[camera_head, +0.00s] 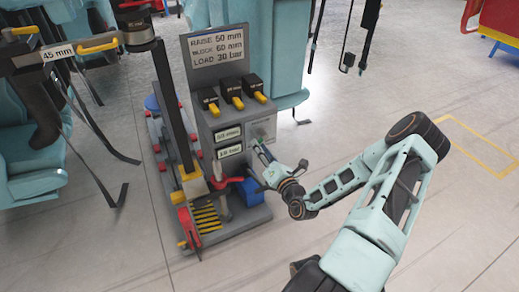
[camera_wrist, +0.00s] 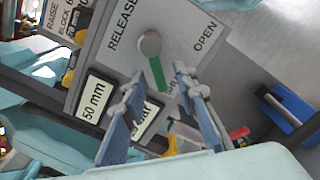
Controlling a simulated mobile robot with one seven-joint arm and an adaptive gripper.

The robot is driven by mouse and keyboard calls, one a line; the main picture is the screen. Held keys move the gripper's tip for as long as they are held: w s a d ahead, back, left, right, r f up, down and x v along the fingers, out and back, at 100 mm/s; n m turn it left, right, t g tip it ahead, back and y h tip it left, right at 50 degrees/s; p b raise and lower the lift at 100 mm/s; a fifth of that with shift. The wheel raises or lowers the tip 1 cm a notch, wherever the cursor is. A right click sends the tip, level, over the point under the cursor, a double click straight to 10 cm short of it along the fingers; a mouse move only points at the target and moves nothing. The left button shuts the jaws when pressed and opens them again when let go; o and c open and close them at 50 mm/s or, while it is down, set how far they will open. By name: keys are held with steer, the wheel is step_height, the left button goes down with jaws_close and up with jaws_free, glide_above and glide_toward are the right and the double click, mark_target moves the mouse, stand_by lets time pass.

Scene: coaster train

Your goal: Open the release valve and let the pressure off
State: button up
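The release valve is a round grey hub with a green lever (camera_wrist: 158,75) on a light plate marked RELEASE (camera_wrist: 185,30), with OPEN printed on its right side. In the wrist view the lever points down from the hub, toward my gripper. In the head view the plate (camera_head: 264,127) is on the right of the grey console's front. My gripper (camera_wrist: 160,80) is open, and its two blue fingers stand on either side of the lever's free end with gaps showing. It also shows in the head view (camera_head: 262,154), close in front of the plate. Contact with the lever cannot be told.
The grey console (camera_head: 205,110) carries a sign reading RAISE 50 mm, BLOCK 60 mm, LOAD 30 bar, and several yellow-handled black blocks. Displays (camera_head: 229,142) sit left of the plate. A blue box (camera_head: 251,192) and red tool lie below. Floor at right is free.

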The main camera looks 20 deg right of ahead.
steer(key=shift+w, duration=0.45)
steer(key=shift+c, duration=0.4)
jaws_close()
